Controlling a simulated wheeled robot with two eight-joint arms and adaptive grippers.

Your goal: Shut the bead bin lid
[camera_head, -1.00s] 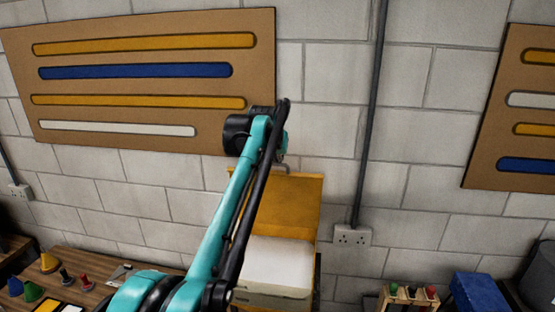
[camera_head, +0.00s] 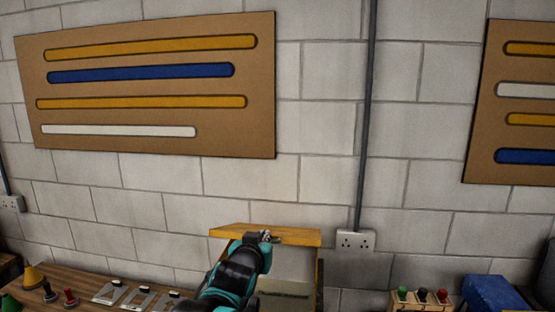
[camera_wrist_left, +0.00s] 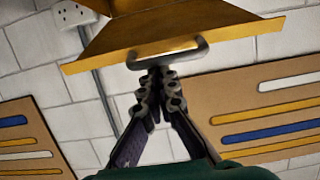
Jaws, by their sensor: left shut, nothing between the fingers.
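The bead bin lid (camera_head: 290,233) is a yellow-orange panel, tilted partly down over the bin and seen nearly edge-on in the head view. In the left wrist view the lid (camera_wrist_left: 205,35) spans the top, with a grey bar handle (camera_wrist_left: 168,53) at its edge. The bin's pale front (camera_head: 287,293) shows below the lid, partly hidden by my left arm. My left gripper (camera_head: 266,237) is at the lid's handle edge. In the wrist view its shut, empty fingers (camera_wrist_left: 160,78) point at the handle; I cannot tell whether they touch. My right gripper is not in view.
A wooden bench (camera_head: 75,283) with small cones and stampers stands at the left. A rack of coloured knobs (camera_head: 421,299) and a blue box (camera_head: 495,293) are at the right. A block wall (camera_head: 320,195) with a wall socket (camera_head: 355,240) stands behind.

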